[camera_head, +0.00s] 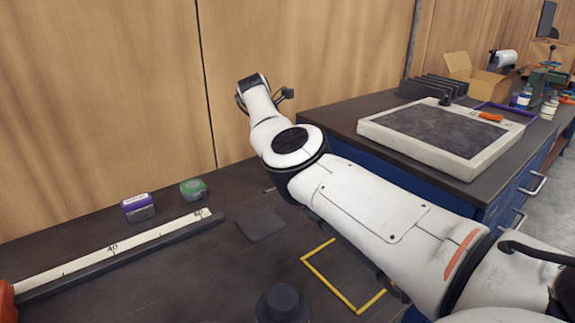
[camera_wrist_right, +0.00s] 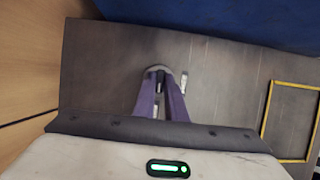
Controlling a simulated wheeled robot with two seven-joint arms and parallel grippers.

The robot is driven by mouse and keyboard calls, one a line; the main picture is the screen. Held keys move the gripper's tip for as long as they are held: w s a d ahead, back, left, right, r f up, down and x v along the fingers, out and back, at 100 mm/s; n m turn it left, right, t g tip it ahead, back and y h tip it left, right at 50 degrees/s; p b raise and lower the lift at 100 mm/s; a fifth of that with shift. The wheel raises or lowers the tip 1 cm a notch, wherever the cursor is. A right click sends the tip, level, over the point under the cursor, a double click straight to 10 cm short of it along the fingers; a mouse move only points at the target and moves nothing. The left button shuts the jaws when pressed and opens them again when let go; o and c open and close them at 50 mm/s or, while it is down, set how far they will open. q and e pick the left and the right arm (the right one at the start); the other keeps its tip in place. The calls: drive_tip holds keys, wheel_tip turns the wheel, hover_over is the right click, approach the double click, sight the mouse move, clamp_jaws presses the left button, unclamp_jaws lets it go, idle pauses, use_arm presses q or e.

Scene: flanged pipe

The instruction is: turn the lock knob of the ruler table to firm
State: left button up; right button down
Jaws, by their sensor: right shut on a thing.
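The ruler table shows in the head view as a dark top with a long white ruler strip (camera_head: 110,248) along its left side. In the right wrist view, my right gripper (camera_wrist_right: 160,86) has its two purple fingers closed around a small dark piece at the middle of a round grey base (camera_wrist_right: 162,69), which looks like the lock knob. A small white mark (camera_wrist_right: 184,82) lies beside it. The fingers partly cover the knob, so its setting cannot be read. In the head view my right arm hides the gripper and knob. My left gripper is not in view.
A purple-and-white box (camera_head: 138,207) and a green roll (camera_head: 193,189) stand behind the ruler. A dark flat pad (camera_head: 262,223), a yellow outlined rectangle (camera_head: 331,253) and a black flanged round piece (camera_head: 283,303) are nearer. A blue bench holds a stone-like slab (camera_head: 445,135) at right.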

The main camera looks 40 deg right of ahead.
drive_tip(key=c, duration=1.8)
unclamp_jaws()
drive_tip(key=v, duration=1)
drive_tip(key=shift+r, duration=0.2)
